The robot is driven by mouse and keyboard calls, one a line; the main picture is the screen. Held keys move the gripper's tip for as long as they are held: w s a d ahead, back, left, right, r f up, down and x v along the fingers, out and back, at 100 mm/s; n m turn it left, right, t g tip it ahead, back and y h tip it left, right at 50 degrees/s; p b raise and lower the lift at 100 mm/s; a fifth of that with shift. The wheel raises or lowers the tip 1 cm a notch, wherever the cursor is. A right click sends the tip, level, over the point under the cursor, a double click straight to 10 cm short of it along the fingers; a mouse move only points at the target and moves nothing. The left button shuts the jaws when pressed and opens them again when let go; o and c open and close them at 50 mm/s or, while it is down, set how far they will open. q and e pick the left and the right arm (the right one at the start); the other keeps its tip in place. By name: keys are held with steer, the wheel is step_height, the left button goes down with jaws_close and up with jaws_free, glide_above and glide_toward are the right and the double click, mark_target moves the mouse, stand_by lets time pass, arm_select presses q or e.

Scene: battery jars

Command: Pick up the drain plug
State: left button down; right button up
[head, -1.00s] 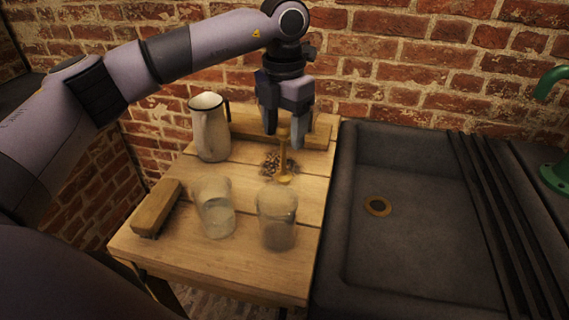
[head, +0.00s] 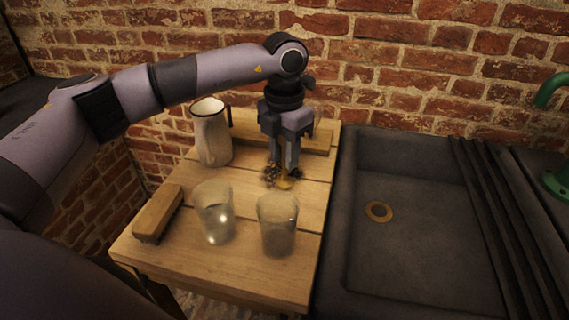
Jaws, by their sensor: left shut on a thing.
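The drain plug (head: 285,184) appears to be the brass-coloured piece with a slim stem and a rounded foot on the wooden table, behind the right glass jar. My left gripper (head: 284,172) points straight down and is shut on its stem. The fingers hide most of the stem; only the foot shows below them. I cannot tell whether the foot still touches the table. The brass drain ring (head: 379,211) lies in the floor of the dark sink (head: 420,250). My right gripper is not in view.
A cloudy glass jar (head: 278,228) and another glass jar (head: 214,215) stand at the front of the table (head: 220,270). A pale jug (head: 211,138) stands behind, a brush (head: 158,212) lies left. Dark bits (head: 270,172) lie beside the gripper. The sink basin is clear.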

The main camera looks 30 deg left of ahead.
arm_select(q)
steer(key=shift+r, duration=0.15)
step_height(320, 180, up, 20)
steer(key=p, duration=0.1)
stand_by(0.3)
stand_by(0.7)
